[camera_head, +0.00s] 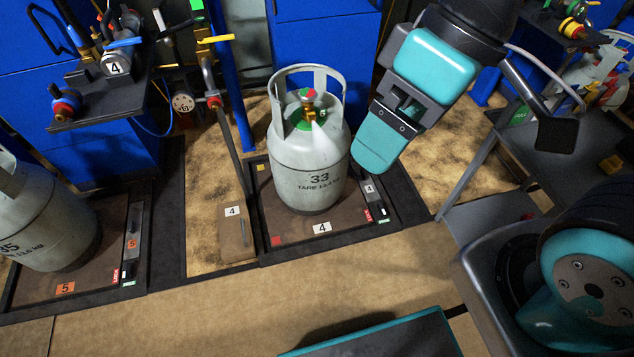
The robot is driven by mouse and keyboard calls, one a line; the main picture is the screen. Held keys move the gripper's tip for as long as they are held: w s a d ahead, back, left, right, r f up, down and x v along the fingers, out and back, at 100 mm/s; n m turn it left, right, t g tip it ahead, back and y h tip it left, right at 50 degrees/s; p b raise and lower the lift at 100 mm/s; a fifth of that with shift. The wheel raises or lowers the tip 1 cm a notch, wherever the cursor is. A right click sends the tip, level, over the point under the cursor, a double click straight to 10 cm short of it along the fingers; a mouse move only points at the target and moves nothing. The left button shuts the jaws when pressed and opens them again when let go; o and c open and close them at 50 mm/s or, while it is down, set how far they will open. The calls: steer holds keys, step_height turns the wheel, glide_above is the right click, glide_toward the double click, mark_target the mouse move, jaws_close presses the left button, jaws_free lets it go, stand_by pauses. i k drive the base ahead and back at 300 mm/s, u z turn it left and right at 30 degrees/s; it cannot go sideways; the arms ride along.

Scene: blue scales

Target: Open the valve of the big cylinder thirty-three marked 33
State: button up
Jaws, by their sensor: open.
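The big grey-white cylinder (309,160) marked 33 stands upright on the dark scale platform (285,222) labelled 4. Its valve (308,110), brass with a red and green top, sits inside the collar handle at the cylinder's top. I cannot tell the valve's setting. My gripper (378,142), teal and dark grey, hangs to the right of the cylinder, apart from the valve. It is open, and nothing shows between its fingers, though one finger is largely hidden by the viewing angle.
Another cylinder (35,220), marked 35, stands on scale 5 at left. A shelf (100,110) with a filling head marked 4 is at upper left. A dark table (590,150) with small cylinders is at right. Bare floor (215,300) lies in front.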

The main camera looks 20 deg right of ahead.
mark_target(307, 94)
steer(key=k, duration=0.1)
steer(key=i, duration=1.3)
